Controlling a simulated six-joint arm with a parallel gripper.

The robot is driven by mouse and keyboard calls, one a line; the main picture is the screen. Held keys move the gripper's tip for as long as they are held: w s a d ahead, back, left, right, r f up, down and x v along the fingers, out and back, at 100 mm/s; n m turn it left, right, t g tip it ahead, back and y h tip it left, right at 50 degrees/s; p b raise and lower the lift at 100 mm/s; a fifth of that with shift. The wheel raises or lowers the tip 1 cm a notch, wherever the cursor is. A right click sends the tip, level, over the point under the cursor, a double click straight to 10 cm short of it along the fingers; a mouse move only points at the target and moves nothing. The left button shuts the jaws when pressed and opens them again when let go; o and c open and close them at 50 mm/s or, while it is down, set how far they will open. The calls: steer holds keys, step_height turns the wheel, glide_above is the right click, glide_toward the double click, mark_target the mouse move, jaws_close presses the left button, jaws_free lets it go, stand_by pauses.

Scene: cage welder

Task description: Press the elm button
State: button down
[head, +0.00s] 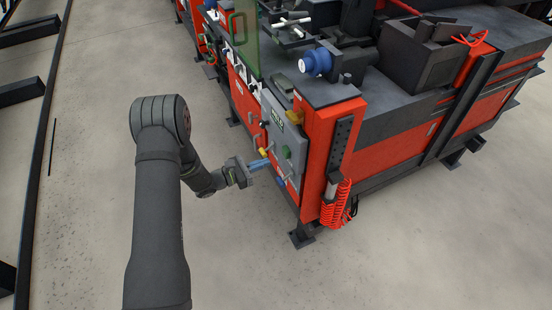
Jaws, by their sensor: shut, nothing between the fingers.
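A grey control panel (284,135) is on the red front corner of the welder. It has a small label plate near its top, too small to read surely. A round green button (286,152) sits on the panel's lower right. A yellow part (264,152) shows at its lower left edge. I cannot tell which control is the elm button. My gripper (264,164) is shut and empty, with its blue fingers pointing at the lower left part of the panel, just below the yellow part. I cannot tell whether the fingertips touch anything.
The red and grey welder (390,135) fills the right side. A coiled red hose (336,203) hangs at its near corner. A green clear screen (244,40) stands above the panel's left. Black beams (22,92) lie at the far left. The concrete floor (400,255) in front is clear.

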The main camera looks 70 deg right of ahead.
steer(key=v, duration=0.6)
steer(key=shift+w+a, duration=0.25)
steer(key=shift+r, duration=0.15)
steer(key=w+a+r+m+t+y, duration=0.2)
steer(key=a+r+m+y, duration=0.15)
steer(key=a+r, duration=0.65)
steer(key=w+a+r+m+t+y, duration=0.25)
steer(key=a+r+m, duration=0.25)
steer(key=a+r, duration=0.5)
steer(key=a+r+m+t+y, duration=0.2)
steer(key=a+t, duration=0.4)
steer(key=a, duration=0.8)
steer(key=s+a+r+m+t+y, duration=0.1)
steer(key=a+t, duration=0.6)
steer(key=a, duration=0.8)
step_height(320, 180, up, 2)
steer(key=shift+r+m+y, duration=0.25)
steer(key=shift+m+y, duration=0.55)
steer(key=shift+m, duration=0.35)
steer(key=shift+d, duration=0.1)
